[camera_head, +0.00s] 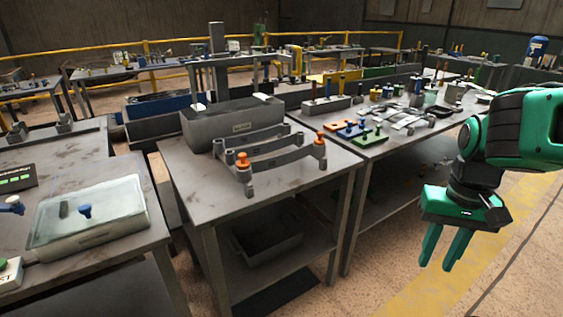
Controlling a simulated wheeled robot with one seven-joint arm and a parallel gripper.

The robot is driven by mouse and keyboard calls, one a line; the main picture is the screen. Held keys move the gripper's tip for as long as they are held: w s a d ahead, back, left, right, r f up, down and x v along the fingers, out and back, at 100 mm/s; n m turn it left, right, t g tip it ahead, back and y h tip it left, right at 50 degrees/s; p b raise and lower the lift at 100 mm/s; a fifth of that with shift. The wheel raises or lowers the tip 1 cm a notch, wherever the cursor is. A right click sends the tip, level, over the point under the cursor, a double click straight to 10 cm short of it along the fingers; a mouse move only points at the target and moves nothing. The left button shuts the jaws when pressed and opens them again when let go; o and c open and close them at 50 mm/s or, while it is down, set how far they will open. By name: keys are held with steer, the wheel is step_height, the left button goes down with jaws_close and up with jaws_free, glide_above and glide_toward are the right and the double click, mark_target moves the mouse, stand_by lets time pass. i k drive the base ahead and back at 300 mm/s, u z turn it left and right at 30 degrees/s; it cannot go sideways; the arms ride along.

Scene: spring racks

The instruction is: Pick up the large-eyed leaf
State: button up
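My gripper (443,248) is green and hangs at the right over the floor, in front of the benches. Its two fingers point down with a gap between them, and nothing is held. Several flat grey strips (402,118) lie on the right bench, behind and left of my gripper. They may be leaves, but they are too small to tell which has a large eye. A grey rack with curved bars and orange knobs (268,160) stands on the middle bench, apart from my gripper.
The middle bench (205,190) carries a grey block press (232,122). Small orange, blue and green blocks (352,131) sit on the right bench (372,153). A clear-lidded case (85,222) lies on the left bench. The floor (420,290) around my gripper is clear.

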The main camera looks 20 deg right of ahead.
mark_target(244, 177)
steer(key=u, duration=0.05)
steer(key=i, duration=1)
steer(key=z, duration=0.05)
